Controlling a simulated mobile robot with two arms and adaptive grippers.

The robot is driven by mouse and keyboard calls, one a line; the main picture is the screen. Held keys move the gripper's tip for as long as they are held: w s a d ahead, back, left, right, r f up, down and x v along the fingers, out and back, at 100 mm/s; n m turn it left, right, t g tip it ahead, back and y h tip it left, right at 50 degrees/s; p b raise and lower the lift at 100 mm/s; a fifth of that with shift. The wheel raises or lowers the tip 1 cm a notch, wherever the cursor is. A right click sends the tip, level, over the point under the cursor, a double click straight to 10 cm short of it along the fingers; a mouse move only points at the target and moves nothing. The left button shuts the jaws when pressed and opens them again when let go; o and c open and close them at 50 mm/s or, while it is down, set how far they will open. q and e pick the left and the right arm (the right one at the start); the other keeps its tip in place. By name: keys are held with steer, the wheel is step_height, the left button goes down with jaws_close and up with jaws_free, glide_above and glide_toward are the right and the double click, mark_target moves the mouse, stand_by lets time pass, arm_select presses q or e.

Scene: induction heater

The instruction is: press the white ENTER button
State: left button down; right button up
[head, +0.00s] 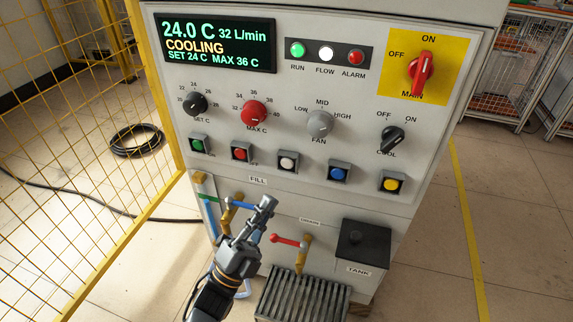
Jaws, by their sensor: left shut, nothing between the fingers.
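The white button (287,162) sits in a dark square frame in the middle of the button row on the front panel. No ENTER lettering is readable at it. My left gripper (267,203) is shut and empty, in front of the panel's lower part. Its fingertips point up, below and slightly left of the white button, with a visible gap in the picture. Nothing covers the button. My right gripper is out of view.
Green (198,146), red (241,152), blue (338,173) and yellow (391,184) buttons flank the white one. Knobs sit above the row. A blue-handled valve (238,203) and a red-handled valve (290,241) are close to my gripper. A yellow mesh fence (90,130) stands left.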

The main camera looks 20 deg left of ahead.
mark_target(288, 162)
arm_select(q)
steer(key=w+b, duration=0.3)
steer(key=w, duration=0.5)
steer(key=shift+w+d, duration=0.15)
steer(key=shift+w, duration=0.25)
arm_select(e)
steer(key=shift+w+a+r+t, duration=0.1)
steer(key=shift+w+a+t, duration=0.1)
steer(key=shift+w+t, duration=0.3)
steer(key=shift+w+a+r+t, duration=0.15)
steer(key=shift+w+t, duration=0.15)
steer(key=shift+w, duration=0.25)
arm_select(q)
steer(key=shift+w, duration=0.15)
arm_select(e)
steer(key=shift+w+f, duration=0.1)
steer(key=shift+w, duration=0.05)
arm_select(q)
steer(key=shift+w, duration=0.25)
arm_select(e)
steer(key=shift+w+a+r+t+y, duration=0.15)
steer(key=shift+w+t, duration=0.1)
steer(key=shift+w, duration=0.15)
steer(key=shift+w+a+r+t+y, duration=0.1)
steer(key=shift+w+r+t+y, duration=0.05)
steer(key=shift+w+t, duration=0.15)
